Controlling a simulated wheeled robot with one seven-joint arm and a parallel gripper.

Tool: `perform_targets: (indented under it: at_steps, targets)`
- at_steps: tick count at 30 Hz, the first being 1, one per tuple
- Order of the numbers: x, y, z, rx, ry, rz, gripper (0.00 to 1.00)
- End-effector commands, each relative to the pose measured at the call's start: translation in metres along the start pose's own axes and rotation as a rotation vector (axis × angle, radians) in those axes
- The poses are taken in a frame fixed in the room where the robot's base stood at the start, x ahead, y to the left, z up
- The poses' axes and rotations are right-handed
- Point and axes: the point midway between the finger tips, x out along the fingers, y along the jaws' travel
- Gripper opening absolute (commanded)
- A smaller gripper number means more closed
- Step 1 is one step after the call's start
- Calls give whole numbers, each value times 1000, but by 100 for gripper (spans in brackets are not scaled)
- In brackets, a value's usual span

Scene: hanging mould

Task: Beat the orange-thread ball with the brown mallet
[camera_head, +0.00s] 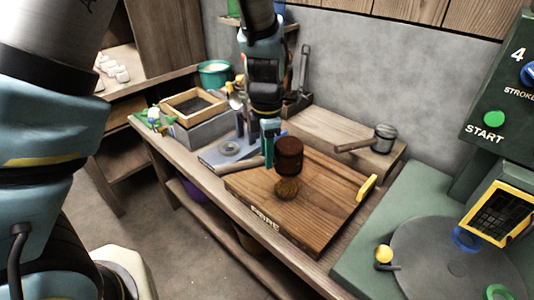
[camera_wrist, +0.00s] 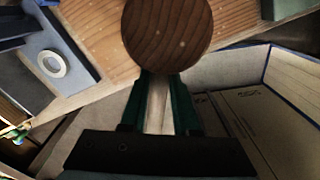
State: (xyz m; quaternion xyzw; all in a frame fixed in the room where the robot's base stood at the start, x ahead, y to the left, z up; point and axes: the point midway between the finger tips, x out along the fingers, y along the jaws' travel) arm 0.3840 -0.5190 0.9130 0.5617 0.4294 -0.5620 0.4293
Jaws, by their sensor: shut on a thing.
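The brown mallet (camera_head: 289,152) has a dark cylindrical head that hangs upright over the wooden board (camera_head: 330,185). My gripper (camera_head: 268,156) is shut on its pale handle, to the left of the head. In the wrist view, the round wooden end of the mallet (camera_wrist: 167,35) fills the top middle, and the handle runs between the green fingers of my gripper (camera_wrist: 159,105). The ball is hidden in the wrist view.
A grey-headed mallet (camera_head: 384,138) lies on the bench behind the board. A yellow handle (camera_head: 367,187) is at the board's right edge. A green machine with a START button (camera_head: 494,119) and a round plate stands at right. A framed box (camera_head: 194,105) stands at left.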

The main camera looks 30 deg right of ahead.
Motion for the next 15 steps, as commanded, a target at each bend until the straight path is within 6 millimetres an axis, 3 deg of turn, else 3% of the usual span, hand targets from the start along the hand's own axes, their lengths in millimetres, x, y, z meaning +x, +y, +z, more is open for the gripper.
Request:
perform_targets:
  at_steps: [7, 15]
  targets:
    - [9, 0, 0, 0, 0, 0, 0]
    - [49, 0, -1, 0, 1, -1, 0]
